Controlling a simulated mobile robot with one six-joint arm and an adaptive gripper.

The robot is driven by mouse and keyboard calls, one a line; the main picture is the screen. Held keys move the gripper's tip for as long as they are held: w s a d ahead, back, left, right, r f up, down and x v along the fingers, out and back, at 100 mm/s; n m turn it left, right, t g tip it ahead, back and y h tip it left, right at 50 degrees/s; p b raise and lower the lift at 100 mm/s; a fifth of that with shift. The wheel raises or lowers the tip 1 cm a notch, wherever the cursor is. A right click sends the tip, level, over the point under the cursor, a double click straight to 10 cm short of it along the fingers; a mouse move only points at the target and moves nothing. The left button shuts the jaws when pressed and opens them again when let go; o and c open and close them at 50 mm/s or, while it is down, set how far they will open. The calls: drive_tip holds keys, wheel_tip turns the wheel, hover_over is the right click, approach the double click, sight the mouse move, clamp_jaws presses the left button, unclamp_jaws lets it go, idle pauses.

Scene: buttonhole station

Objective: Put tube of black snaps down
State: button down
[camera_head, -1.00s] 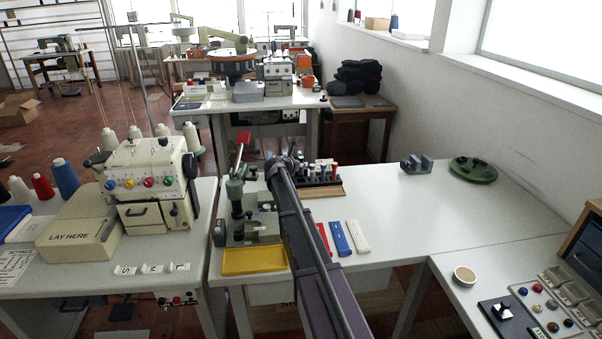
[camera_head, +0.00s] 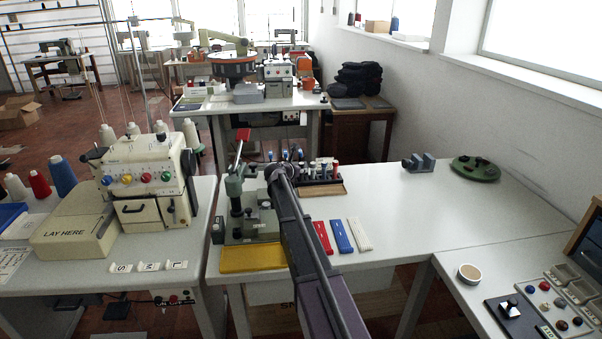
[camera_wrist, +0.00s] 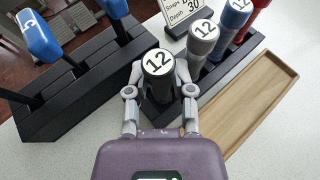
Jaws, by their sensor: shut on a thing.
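In the wrist view my gripper (camera_wrist: 160,100) is shut on the tube of black snaps (camera_wrist: 157,62), a dark tube with a white cap marked 12. The tube looks upright between the fingers, at the near left end of a black rack (camera_wrist: 222,82). I cannot tell whether its lower end sits in the rack, as the fingers and cap hide it. A grey tube (camera_wrist: 203,40) also marked 12, a blue tube (camera_wrist: 233,18) and a red tube stand in the rack to the right. In the head view my arm hides the held tube.
A wooden tray (camera_wrist: 247,105) lies along the rack's right side. A black stand (camera_wrist: 85,75) with blue-handled tools (camera_wrist: 38,36) is at the left. A small sign (camera_wrist: 186,14) stands behind the rack.

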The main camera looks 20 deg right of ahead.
drive_tip(key=shift+f, duration=0.15)
drive_tip(key=c, duration=0.8)
unclamp_jaws()
drive_tip(key=shift+o, duration=0.2)
drive_tip(key=shift+s+r, duration=0.1)
drive_tip(key=shift+r, duration=0.2)
drive_tip(key=p+v, duration=0.4)
drive_tip(key=v, duration=0.8)
drive_tip(key=shift+p, duration=0.3)
drive_tip(key=shift+f, duration=0.1)
